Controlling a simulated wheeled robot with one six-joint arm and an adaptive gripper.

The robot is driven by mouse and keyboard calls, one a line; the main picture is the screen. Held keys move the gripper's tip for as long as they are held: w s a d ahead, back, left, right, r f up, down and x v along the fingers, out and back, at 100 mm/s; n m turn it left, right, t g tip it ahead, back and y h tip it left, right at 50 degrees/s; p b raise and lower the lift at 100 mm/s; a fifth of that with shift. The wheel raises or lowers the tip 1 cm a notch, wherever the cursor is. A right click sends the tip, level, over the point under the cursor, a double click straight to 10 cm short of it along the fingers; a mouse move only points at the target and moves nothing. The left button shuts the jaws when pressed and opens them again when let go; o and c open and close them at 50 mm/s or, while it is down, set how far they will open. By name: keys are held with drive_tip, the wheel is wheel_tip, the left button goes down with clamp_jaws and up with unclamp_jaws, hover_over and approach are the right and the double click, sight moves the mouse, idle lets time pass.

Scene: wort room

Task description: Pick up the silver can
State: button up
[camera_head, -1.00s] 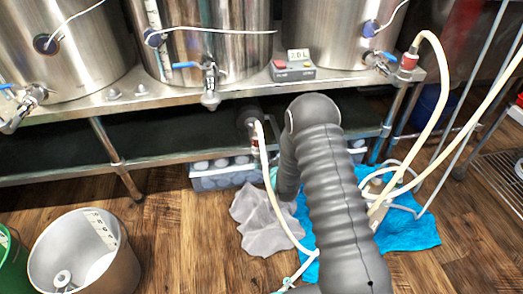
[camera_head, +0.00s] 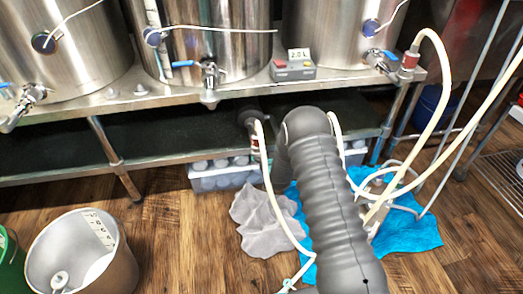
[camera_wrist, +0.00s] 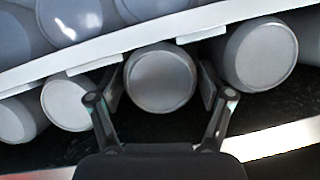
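In the wrist view, a silver-grey can (camera_wrist: 160,79) is seen end-on in the middle, below a white bar. My gripper (camera_wrist: 161,86) has one finger on each side of this can. The fingers are spread, and small gaps seem to show beside the can; contact is hard to tell. Similar cans lie to the left (camera_wrist: 68,104) and right (camera_wrist: 260,53). In the head view my arm hides the gripper and this can. A translucent crate (camera_head: 222,182) holding several cans stands under the steel rack.
Steel vats (camera_head: 215,40) stand on the rack (camera_head: 160,98) above the crate. A grey cloth (camera_head: 262,218) and a blue cloth (camera_head: 415,235) lie on the floor. Pale hoses (camera_head: 268,190) hang around my arm.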

drive_tip(key=c, duration=0.5)
drive_tip(key=shift+o, duration=0.2)
drive_tip(key=shift+r, duration=0.1)
